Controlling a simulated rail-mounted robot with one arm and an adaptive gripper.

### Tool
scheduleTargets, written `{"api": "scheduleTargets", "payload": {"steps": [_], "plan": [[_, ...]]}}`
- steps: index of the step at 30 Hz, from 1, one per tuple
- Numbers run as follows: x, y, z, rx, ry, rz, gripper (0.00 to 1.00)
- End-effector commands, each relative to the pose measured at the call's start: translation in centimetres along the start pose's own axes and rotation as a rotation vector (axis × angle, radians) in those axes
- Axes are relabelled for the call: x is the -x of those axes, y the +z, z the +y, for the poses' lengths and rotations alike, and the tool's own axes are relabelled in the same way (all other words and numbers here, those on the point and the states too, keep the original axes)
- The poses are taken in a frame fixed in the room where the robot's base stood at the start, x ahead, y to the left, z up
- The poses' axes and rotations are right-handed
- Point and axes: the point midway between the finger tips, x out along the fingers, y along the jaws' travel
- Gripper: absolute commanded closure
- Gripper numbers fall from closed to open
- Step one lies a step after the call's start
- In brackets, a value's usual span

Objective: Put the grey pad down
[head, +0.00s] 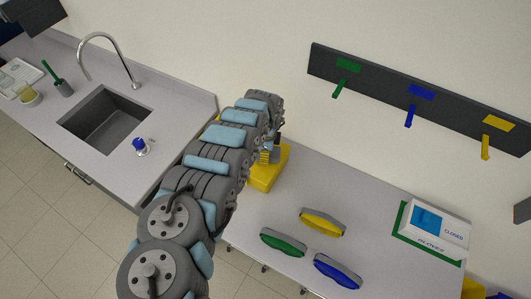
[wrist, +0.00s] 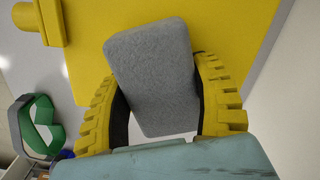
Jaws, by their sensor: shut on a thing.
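My gripper (wrist: 154,72) has yellow ribbed fingers and is shut on the grey pad (wrist: 153,85), a rounded, rough-surfaced block. The pad stands out between the fingers, with a finger along each side. Behind it in the wrist view is a broad yellow surface (wrist: 225,30); I cannot tell whether the pad touches it. In the head view my gripper (head: 266,154) is at the yellow block (head: 268,176) on the right-hand counter, near the wall. My arm hides part of this block, and the pad is hard to make out there.
A box marked "CLOSED" (head: 436,222) stands at the right. A dark rail (head: 380,84) with coloured hooks is on the wall. A sink (head: 104,122) is at the left.

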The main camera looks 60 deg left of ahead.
Motion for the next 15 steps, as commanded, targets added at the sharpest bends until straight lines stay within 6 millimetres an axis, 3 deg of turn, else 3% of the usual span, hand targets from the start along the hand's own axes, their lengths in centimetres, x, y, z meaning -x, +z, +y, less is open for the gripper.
{"api": "scheduleTargets", "payload": {"steps": [7,8,10,11,15], "plan": [[-0.42,0.02,0.0,0.001,0.0,0.0,0.73],[-0.4,0.01,-0.01,0.001,0.0,0.0,0.33],[-0.4,0.01,0.0,0.0,0.0,0.0,0.13],[-0.4,0.0,0.0,0.0,0.0,0.0,0.08],[-0.4,-0.01,0.0,0.0,0.0,0.0,0.08]]}}
